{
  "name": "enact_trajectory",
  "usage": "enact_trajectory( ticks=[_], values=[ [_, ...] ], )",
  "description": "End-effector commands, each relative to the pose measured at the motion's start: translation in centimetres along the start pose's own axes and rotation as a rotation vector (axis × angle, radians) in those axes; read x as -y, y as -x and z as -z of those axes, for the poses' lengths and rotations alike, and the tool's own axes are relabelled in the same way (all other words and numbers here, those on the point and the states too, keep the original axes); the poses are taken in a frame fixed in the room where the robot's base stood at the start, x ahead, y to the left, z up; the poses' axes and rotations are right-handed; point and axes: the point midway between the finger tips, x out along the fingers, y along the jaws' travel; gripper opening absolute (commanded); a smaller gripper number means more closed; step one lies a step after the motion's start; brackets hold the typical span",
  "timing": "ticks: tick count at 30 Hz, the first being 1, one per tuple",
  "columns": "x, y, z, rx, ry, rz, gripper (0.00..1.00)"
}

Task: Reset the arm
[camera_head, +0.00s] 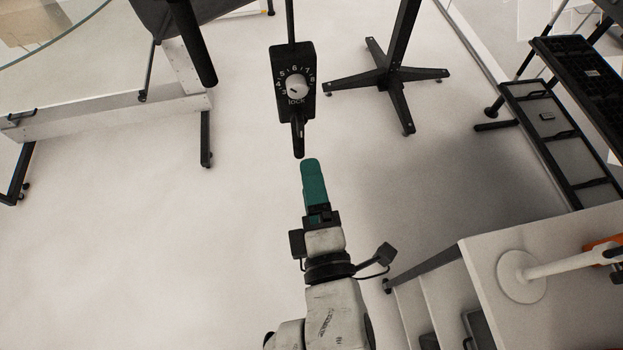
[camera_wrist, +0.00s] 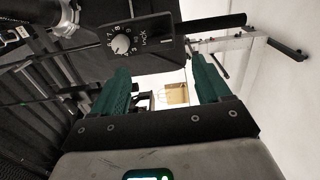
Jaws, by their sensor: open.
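My gripper (camera_head: 311,164) has green fingers and points up the picture in the head view, over the pale floor. In the wrist view its two green fingers (camera_wrist: 160,75) stand apart with nothing between them. A black box with a numbered dial marked "lock" (camera_head: 281,85) hangs just beyond the fingertips in the head view. The same box shows in the wrist view (camera_wrist: 152,48), across and beyond the fingertips. I see no contact between box and fingers, but the exact gap is hard to tell.
A black star-shaped stand base (camera_head: 390,78) is on the floor behind. A glass-topped table (camera_head: 90,22) stands at upper left. A white cabinet (camera_head: 500,262) is close at lower right, with black racks (camera_head: 580,75) above it.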

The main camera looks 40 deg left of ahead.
Motion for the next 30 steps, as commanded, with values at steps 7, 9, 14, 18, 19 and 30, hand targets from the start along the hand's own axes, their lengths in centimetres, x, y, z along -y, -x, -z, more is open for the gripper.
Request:
enact_trajectory(
  ticks=[7,9,14,18,19,30],
  values=[
    [0.0,0.0,0.0,0.000,0.000,0.000,0.77],
    [0.0,0.0,0.0,0.000,0.000,0.000,0.77],
    [0.9,0.2,-1.6,0.040,-0.044,0.037,0.77],
    [4.0,2.0,-7.3,0.193,-0.213,0.165,0.77],
    [5.0,2.7,-8.9,0.241,-0.266,0.198,0.77],
    [16.5,20.3,-22.6,1.001,-1.097,0.508,0.77]
  ],
)
